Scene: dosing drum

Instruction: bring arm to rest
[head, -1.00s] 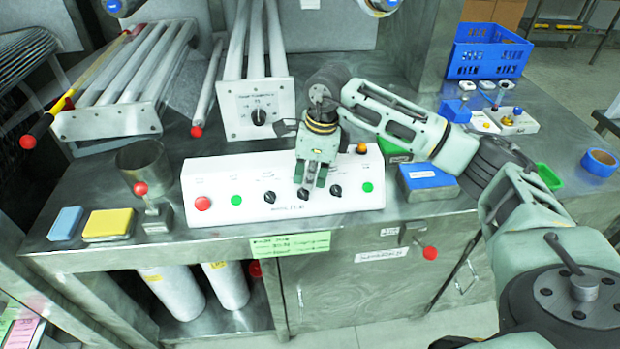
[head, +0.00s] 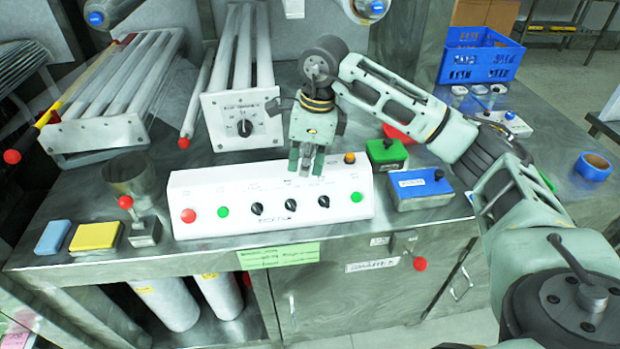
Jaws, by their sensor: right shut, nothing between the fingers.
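My right gripper (head: 306,160) is shut and empty. It points down just above the upper part of the white control panel (head: 272,222), over the area behind its black knobs; I cannot tell if it touches the panel. My right arm reaches in from the right side over the bench. The panel carries a red button (head: 188,215), green buttons (head: 223,211) and black knobs. My left gripper is not in view.
A steel cup (head: 130,172), a yellow block (head: 96,237) and a blue block (head: 53,237) sit left. Green (head: 387,152) and blue-topped (head: 421,188) boxes stand under my arm. A blue crate (head: 480,55) and blue tape (head: 593,166) are right.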

